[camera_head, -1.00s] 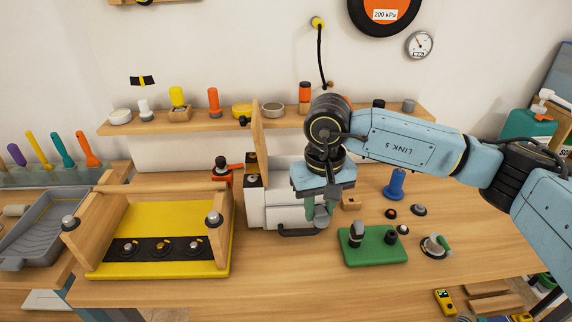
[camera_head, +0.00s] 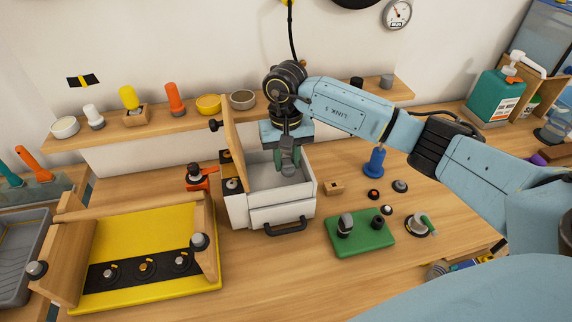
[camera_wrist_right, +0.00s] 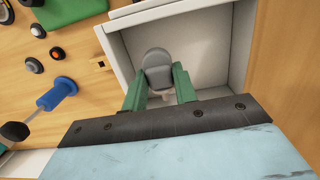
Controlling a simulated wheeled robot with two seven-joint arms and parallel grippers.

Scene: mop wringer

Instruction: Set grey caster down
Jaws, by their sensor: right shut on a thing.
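My right gripper (camera_head: 288,162) points down over the open white drawer box (camera_head: 267,214). Its green fingers are shut on the grey caster (camera_wrist_right: 157,70). In the right wrist view the caster's rounded grey part shows between the fingertips (camera_wrist_right: 159,85), with the pale drawer floor behind it. The caster is within the outline of the drawer's walls. I cannot tell whether it touches the floor. My left gripper is not in view.
A wooden board (camera_head: 238,136) stands upright at the drawer's left. A green block with knobs (camera_head: 362,237), a blue spool-like piece (camera_head: 374,162) and a small wooden block (camera_head: 333,188) lie to the right.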

